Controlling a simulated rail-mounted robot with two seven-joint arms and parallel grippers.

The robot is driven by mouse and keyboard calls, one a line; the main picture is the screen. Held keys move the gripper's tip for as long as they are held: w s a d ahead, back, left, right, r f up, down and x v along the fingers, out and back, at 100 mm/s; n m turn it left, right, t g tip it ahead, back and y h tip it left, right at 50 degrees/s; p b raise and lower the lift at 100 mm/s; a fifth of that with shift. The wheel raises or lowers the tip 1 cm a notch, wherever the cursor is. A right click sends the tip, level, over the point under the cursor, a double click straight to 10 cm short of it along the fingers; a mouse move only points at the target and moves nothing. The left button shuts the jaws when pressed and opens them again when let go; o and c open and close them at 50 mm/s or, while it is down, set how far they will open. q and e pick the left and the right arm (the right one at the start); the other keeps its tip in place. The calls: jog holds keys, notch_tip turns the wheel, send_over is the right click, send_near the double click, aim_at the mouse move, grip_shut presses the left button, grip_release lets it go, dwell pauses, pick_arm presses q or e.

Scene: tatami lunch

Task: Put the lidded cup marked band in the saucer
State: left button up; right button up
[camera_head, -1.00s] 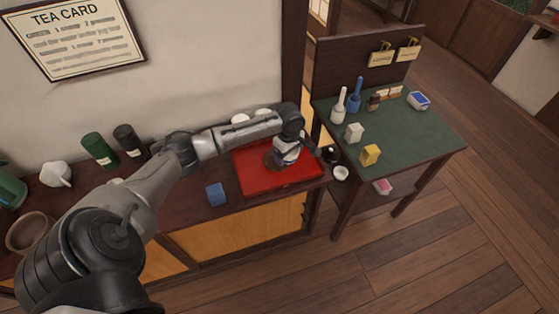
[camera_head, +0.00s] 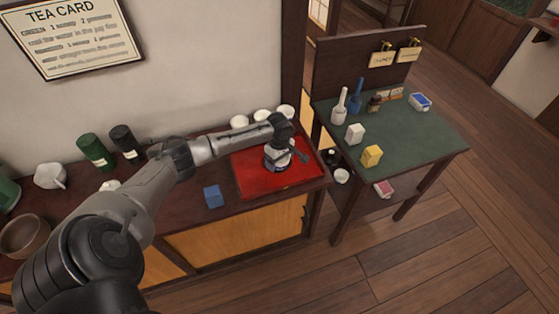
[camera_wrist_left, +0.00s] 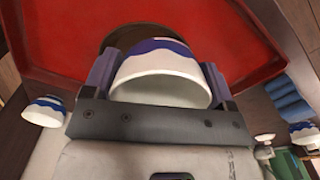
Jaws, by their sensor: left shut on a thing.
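My left gripper (camera_head: 280,157) is over the red tray (camera_head: 303,179). In the left wrist view its two fingers (camera_wrist_left: 158,80) are shut on a white cup (camera_wrist_left: 160,68) with a blue band. A round brown saucer (camera_wrist_left: 118,38) shows behind the cup on the red tray. The cup overlaps the saucer in that view; I cannot tell whether they touch. In the head view the gripper mostly covers cup and saucer. My right gripper is in neither view.
Several white cups (camera_head: 263,115) stand behind the tray by the wall. Dark and green canisters (camera_head: 95,150) stand further left. A green-topped table (camera_head: 415,135) with bottles and blocks stands at the right.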

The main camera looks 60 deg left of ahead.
pick_arm(q)
jog(key=shift+f, duration=0.1)
jog(key=shift+f+p, duration=0.35)
jog(key=shift+p, duration=0.05)
jog(key=o, duration=1)
